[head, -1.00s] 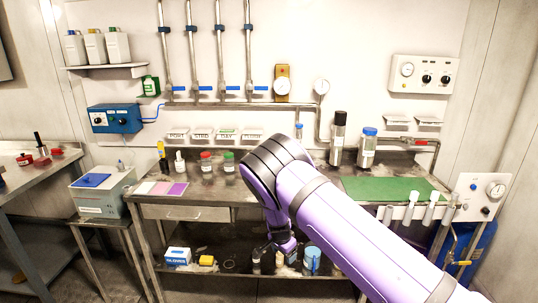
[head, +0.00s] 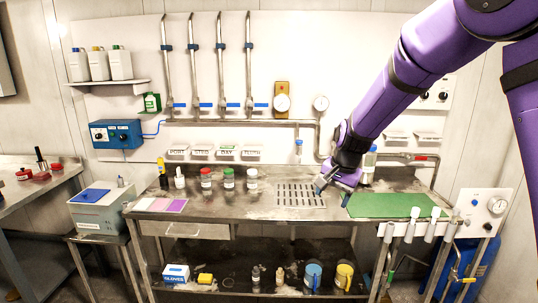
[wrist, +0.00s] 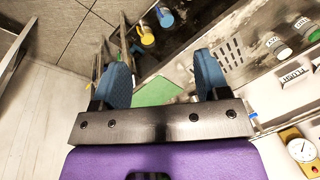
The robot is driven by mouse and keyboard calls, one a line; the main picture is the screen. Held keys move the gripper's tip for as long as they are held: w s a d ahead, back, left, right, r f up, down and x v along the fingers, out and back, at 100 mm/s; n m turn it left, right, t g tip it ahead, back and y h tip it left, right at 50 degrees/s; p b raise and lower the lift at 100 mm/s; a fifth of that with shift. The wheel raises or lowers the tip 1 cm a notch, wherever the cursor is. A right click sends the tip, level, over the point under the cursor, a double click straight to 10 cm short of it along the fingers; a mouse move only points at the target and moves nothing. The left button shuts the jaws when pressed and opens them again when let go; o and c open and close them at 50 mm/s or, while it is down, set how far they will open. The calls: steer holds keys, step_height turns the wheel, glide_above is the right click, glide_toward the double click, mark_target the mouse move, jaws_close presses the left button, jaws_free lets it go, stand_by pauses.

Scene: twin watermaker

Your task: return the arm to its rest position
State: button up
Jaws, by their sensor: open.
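My purple arm reaches down from the upper right in the head view. My gripper (head: 330,188) is above the bench, between the slotted drain plate and the green mat. In the wrist view my gripper (wrist: 165,80) shows two blue fingers spread wide apart with nothing between them. The green mat (wrist: 157,92) and the shelf below show beyond the fingers. The arm hides part of the back wall and the bottles behind it.
The steel bench (head: 225,207) holds the drain plate (head: 299,196), the green mat (head: 398,206) and several small jars. A blue mug (head: 313,275) and a yellow mug (head: 344,275) stand on the lower shelf. Pipes with blue valves line the wall. White handles (head: 413,222) hang at the front right.

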steer(key=s+d+r+n+t, duration=0.1)
steer(key=s+d+r+n, duration=0.1)
steer(key=s+d+r, duration=0.4)
steer(key=s+d+r+n, duration=0.1)
steer(key=s+d+r, duration=0.1)
steer(key=s+r, duration=0.65)
steer(key=s+d+r+n+t+h, duration=0.1)
steer(key=s+d, duration=0.1)
steer(key=s, duration=0.8)
steer(key=s+d+n+t, duration=0.1)
steer(key=s+d+n, duration=0.1)
steer(key=s, duration=0.8)
steer(key=shift+d+r+h, duration=0.35)
steer(key=shift+d+h, duration=0.05)
